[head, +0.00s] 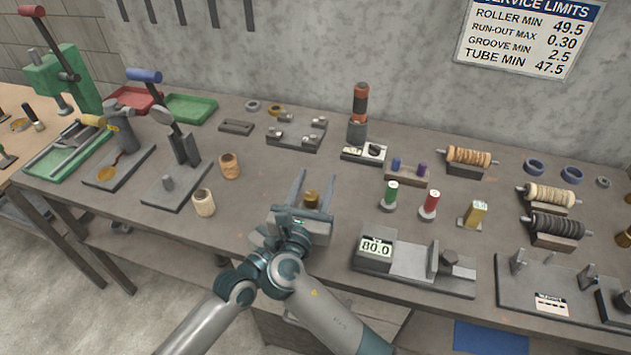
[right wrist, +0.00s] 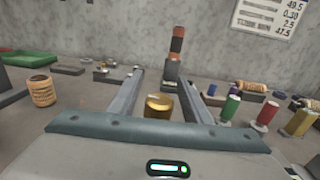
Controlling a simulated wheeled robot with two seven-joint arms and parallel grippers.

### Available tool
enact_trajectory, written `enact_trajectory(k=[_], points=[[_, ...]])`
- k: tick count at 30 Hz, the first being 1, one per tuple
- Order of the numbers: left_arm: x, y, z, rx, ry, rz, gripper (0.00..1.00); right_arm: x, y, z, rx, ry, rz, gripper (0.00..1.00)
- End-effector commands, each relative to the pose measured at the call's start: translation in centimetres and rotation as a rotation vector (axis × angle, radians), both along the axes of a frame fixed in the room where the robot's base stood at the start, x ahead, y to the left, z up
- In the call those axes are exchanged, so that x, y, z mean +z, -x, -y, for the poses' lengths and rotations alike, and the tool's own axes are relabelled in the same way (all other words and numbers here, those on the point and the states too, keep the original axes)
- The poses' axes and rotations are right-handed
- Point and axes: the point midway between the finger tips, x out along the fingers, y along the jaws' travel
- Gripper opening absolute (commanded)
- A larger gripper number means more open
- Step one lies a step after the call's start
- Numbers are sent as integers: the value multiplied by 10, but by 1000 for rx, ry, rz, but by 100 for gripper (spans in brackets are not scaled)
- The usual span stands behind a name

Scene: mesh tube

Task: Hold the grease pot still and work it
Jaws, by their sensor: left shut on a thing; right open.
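A small brass-coloured pot (head: 312,199), which looks like the grease pot, is at the middle of the bench near its front edge. It appears upright. My right gripper (head: 312,187) is open, with one finger on each side of the pot. In the right wrist view the pot (right wrist: 158,106) shows between the spread fingers (right wrist: 168,85), with a gap on both sides. The gripper body hides its lower part.
Two cups (head: 230,166) stand to the left. Green (head: 390,196) and red (head: 429,205) spools and a gauge reading 80.0 (head: 377,250) are to the right. A dark and orange post (head: 359,115) stands behind. The bench (head: 265,160) is clear just behind the pot.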

Motion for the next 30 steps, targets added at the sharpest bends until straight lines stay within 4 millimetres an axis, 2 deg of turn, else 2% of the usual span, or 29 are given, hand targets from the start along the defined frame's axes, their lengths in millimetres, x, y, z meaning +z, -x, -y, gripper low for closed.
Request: enact_trajectory(k=[8, 21, 25, 30], points=[[0, 0, 0, 1, 0, 0, 13, -1, 26, -8, 2, -2, -3, 44], [0, 0, -1, 1, 0, 0, 13, -1, 96, -26, 1, -2, -3, 44], [0, 0, -1, 1, -1, -1, 13, -1, 108, -29, 0, -1, -2, 44], [0, 0, 0, 1, 0, 0, 13, 0, 114, -31, -1, 0, 0, 44]])
